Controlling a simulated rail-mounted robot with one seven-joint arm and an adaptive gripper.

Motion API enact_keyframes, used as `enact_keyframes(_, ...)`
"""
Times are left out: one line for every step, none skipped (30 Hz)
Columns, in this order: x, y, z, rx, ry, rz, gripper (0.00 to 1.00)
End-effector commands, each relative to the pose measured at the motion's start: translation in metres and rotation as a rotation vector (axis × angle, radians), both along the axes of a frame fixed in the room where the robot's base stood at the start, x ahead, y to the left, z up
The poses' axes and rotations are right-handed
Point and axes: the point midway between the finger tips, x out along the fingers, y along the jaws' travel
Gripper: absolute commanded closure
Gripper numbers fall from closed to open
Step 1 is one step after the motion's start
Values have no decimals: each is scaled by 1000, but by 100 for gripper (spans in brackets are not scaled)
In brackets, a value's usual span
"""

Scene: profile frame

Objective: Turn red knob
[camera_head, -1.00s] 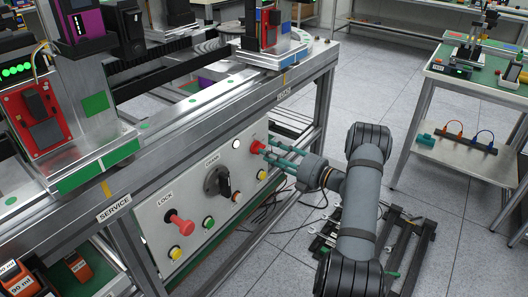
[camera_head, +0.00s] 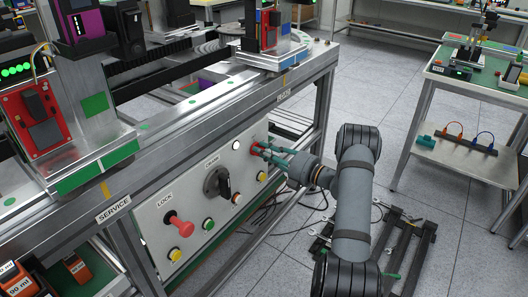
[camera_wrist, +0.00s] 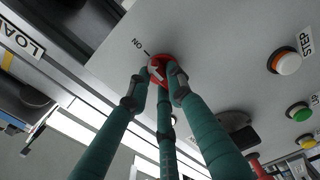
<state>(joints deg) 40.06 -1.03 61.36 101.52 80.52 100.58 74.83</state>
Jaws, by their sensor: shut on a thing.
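In the head view the red knob (camera_head: 255,147) is at the panel's upper right, partly hidden by the fingers. My gripper (camera_wrist: 155,80) has green fingers with dark tips, closed around the knob's sides. In the head view my gripper (camera_head: 266,151) reaches the panel from the right. The knob's lower part is hidden behind the fingers in the wrist view.
The panel (camera_head: 190,200) also carries a black rotary switch (camera_head: 218,183), a red lever knob (camera_head: 181,223) under "LOCK", and several coloured buttons. A frame post stands right of the panel. Free floor lies between it and the right table (camera_head: 485,85).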

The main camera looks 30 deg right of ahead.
Motion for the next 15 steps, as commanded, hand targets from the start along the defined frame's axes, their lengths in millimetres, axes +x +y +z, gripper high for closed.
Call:
enact_keyframes(0, 0, 0, 0, 0, 0, 89)
enact_keyframes(0, 0, 0, 0, 0, 0, 91)
enact_keyframes(0, 0, 0, 0, 0, 0, 93)
enact_keyframes(0, 0, 0, 0, 0, 0, 95)
enact_keyframes(0, 0, 0, 0, 0, 0, 97)
enact_keyframes(0, 0, 0, 0, 0, 0, 99)
enact_keyframes(0, 0, 0, 0, 0, 0, 100)
enact_keyframes(0, 0, 0, 0, 0, 0, 100)
enact_keyframes(0, 0, 0, 0, 0, 0, 100)
enact_keyframes(0, 0, 0, 0, 0, 0, 100)
enact_keyframes(0, 0, 0, 0, 0, 0, 100)
enact_keyframes(0, 0, 0, 0, 0, 0, 100)
enact_keyframes(0, 0, 0, -1, 0, 0, 100)
enact_keyframes(0, 0, 0, -3, -1, 0, 100)
enact_keyframes(0, 0, 0, -6, -3, 0, 100)
